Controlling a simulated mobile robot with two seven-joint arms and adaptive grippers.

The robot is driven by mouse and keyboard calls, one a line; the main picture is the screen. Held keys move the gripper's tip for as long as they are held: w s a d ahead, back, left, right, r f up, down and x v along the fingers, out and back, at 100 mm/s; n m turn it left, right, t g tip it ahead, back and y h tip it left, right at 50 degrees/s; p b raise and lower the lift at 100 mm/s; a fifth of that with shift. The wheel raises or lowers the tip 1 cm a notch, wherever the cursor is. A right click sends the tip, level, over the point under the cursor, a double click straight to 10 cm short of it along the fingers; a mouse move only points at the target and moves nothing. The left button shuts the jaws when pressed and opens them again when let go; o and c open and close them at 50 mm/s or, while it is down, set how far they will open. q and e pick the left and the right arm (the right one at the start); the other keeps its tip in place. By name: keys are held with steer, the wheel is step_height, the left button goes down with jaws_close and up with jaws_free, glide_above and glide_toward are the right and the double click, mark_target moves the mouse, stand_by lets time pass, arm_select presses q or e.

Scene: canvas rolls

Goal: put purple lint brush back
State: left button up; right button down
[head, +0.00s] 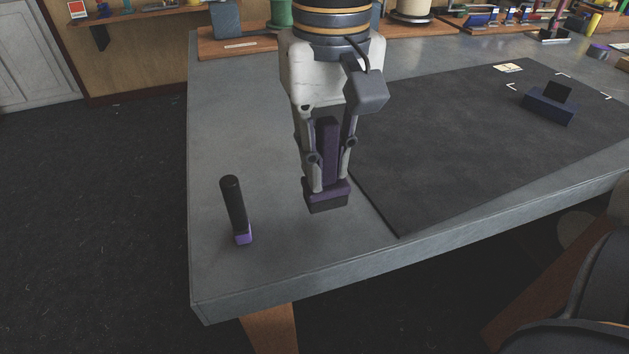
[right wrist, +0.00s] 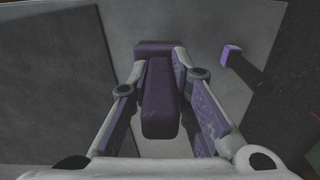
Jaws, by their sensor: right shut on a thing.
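The purple lint brush (head: 328,150) has a dark purple upright handle and a wider head with a black underside. My right gripper (head: 329,184) is shut around its handle, head downward, over the grey table's near part. I cannot tell whether the head touches the tabletop. In the right wrist view the brush (right wrist: 160,95) sits between the two fingers of the gripper (right wrist: 162,100). My left gripper is not in view.
A black-handled tool with a purple end (head: 236,209) is on the table (head: 240,110) to the left. A dark mat (head: 440,140) covers the right side, with a dark blue block (head: 549,106) on it. A wooden board (head: 236,46) with several items lies behind.

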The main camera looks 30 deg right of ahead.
steer(key=f, duration=0.1)
steer(key=w+f, duration=0.1)
steer(key=f, duration=0.2)
steer(key=shift+w+a, duration=0.15)
steer(key=shift+a, duration=0.2)
steer(key=shift+f, duration=0.3)
steer(key=shift+f, duration=0.15)
steer(key=c, duration=1.5)
jaws_free()
step_height(320, 180, up, 12)
steer(key=shift+r, duration=0.15)
